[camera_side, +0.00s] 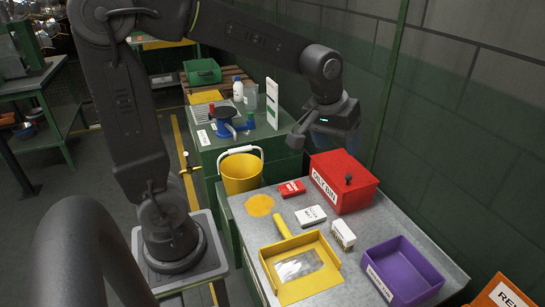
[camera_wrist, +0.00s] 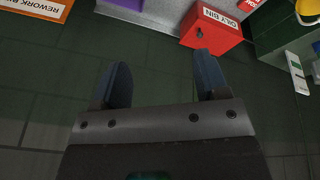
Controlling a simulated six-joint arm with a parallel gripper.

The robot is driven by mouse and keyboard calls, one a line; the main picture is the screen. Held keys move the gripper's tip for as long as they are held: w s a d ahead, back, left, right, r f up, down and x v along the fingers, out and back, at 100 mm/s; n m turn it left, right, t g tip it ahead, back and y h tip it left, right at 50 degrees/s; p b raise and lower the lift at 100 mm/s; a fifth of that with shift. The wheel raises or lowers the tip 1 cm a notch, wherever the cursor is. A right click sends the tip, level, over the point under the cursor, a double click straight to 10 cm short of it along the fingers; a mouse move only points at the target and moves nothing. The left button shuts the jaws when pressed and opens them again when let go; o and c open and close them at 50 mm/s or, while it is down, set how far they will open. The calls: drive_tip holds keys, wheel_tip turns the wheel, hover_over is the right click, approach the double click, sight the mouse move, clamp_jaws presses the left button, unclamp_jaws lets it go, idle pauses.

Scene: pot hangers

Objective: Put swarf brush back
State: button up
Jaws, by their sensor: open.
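I cannot make out a swarf brush for certain. A yellow dustpan (camera_side: 318,284) with a yellow handle lies on the grey bench top in the side view, with shiny silvery stuff in it. My gripper (camera_side: 298,136) is above the back of the bench by the wall, higher than the red oily bin (camera_side: 342,186) and behind it. In the wrist view my gripper (camera_wrist: 162,78) has its two dark fingers apart with nothing between them. The bin also shows in the wrist view (camera_wrist: 210,30), beyond the fingertips.
A yellow bucket (camera_side: 241,176) stands at the bench's back left, near a yellow patch (camera_side: 260,205). A purple tray (camera_side: 402,272) and an orange rework bin (camera_side: 499,294) are at the right. Small boxes lie between. The green wall (camera_side: 455,110) runs close behind.

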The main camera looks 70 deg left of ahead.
drive_tip(key=s+d+m+t, duration=0.1)
drive_tip(key=s+m, duration=0.2)
drive_tip(key=s, duration=0.4)
drive_tip(key=s+d+r+m, duration=0.1)
drive_tip(key=s+d+m, duration=0.1)
drive_tip(key=s, duration=0.6)
drive_tip(key=shift+s+r+m+t, duration=0.2)
drive_tip(key=shift+r+m+t, duration=0.15)
drive_tip(key=shift+m, duration=0.25)
